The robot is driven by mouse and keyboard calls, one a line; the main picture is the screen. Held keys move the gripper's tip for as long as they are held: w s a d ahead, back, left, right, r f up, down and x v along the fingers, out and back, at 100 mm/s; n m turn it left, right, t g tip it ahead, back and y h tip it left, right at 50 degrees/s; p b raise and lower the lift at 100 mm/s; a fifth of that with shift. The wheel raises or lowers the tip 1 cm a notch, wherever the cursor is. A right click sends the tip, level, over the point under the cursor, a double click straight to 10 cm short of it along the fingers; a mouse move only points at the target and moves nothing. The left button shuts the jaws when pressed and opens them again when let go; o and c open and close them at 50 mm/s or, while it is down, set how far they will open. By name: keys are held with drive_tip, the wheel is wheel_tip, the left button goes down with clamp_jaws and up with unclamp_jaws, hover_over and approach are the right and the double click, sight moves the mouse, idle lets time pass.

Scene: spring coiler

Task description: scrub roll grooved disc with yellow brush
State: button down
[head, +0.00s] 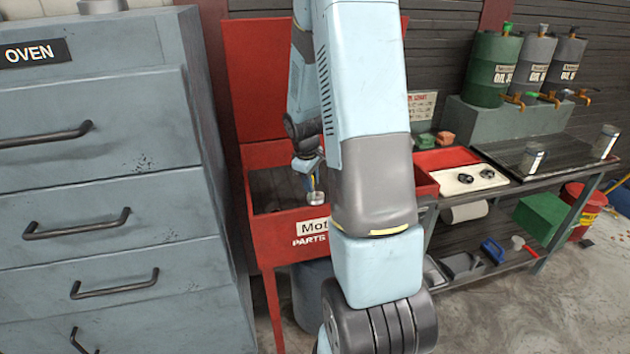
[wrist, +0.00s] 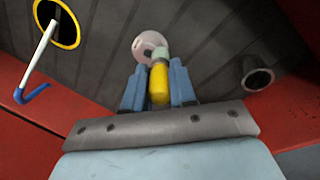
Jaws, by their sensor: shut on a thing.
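My gripper (wrist: 158,68) is shut on the yellow brush (wrist: 158,88); its two blue fingers stand on either side of the yellow handle. A pale part shows at the brush's far end. A pinkish-grey round disc (wrist: 146,44) lies just beyond that end, partly covered by it; I cannot tell whether they touch, and its grooves are too small to make out. In the head view my gripper (head: 309,172) is low inside the red parts washer (head: 262,156), with a small pale round thing (head: 316,198) beneath it.
In the wrist view a white tool with a blue hooked end (wrist: 38,92), a yellow-ringed hole (wrist: 70,30) and a dark cylinder (wrist: 258,79) are around the basin. A grey oven cabinet (head: 100,180) stands left. A workbench (head: 540,158) with cans stands right.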

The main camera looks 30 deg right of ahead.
drive_tip(key=shift+s+d+r, duration=0.1)
drive_tip(key=shift+s+d, duration=0.1)
drive_tip(key=shift+d, duration=0.55)
idle(0.8)
drive_tip(key=shift+a, duration=0.1)
drive_tip(key=shift+w+a, duration=0.2)
drive_tip(key=shift+a, duration=0.4)
drive_tip(key=shift+s+d+f, duration=0.15)
drive_tip(key=shift+d, duration=0.25)
drive_tip(key=shift+s+d+f, duration=0.1)
drive_tip(key=shift+s+d, duration=0.05)
drive_tip(key=shift+d, duration=0.25)
idle(1.3)
